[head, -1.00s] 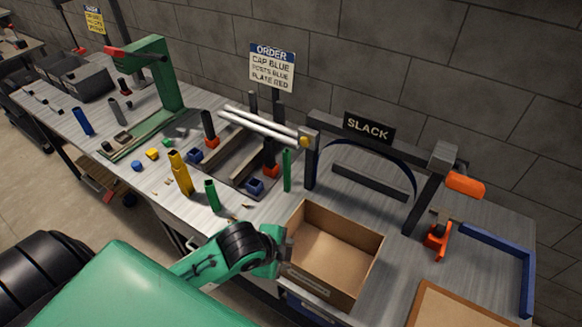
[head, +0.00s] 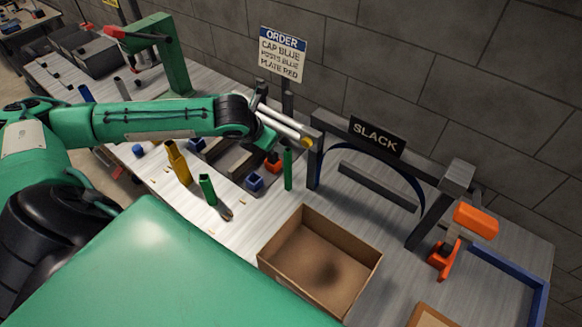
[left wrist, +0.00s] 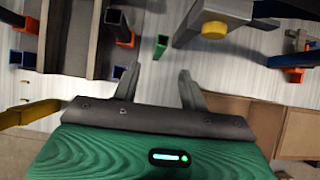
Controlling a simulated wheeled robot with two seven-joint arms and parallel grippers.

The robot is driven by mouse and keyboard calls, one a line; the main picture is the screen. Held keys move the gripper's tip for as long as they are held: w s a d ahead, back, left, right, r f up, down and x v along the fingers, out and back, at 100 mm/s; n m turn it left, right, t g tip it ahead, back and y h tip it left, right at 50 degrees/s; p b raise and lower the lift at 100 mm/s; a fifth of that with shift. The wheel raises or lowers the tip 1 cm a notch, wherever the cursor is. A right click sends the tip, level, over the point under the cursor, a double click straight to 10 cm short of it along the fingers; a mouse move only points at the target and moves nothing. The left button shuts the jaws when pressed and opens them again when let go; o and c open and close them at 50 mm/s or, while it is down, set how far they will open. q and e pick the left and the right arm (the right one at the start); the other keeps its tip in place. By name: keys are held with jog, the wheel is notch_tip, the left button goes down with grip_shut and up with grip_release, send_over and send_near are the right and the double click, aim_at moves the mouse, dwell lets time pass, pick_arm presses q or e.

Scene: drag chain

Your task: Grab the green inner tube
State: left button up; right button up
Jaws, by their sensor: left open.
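Two upright green tubes stand on the bench in the head view: a slim one (head: 287,168) beside the dark frame and a shorter one (head: 207,188) nearer the front. In the left wrist view a green tube (left wrist: 160,46) shows just beyond my left gripper (left wrist: 158,84). It lies roughly in line with the gap between the two fingers. The fingers are apart and nothing is between them. In the head view the left arm reaches across the bench, and its end is by the silver rods; the fingertips are not clear there. My right gripper is not in view.
The silver rods (head: 285,126) end at a yellow knob (left wrist: 215,30), close to the gripper. An open cardboard box (head: 320,262) sits in front of the SLACK frame (head: 418,225).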

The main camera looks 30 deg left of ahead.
aim_at(286, 154)
pick_arm(q)
jog(key=p+x, duration=0.1)
jog(key=x, duration=0.6)
jog(key=shift+d+p, duration=0.1)
jog(key=shift+p, duration=0.2)
jog(key=shift+w+f, duration=0.25)
jog(key=shift+f, duration=0.2)
jog(key=shift+w+d+f+p, duration=0.15)
jog(key=shift+w+f+p, duration=0.25)
jog(key=shift+p, duration=0.25)
jog(key=p+x, duration=0.1)
jog(key=x, duration=0.2)
jog(key=shift+f, duration=0.1)
jog(key=shift+w+f, duration=0.2)
jog(key=shift+f, duration=0.15)
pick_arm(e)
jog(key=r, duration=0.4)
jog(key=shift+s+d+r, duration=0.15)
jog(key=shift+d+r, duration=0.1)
pick_arm(q)
jog(key=shift+c, duration=0.8)
grip_shut()
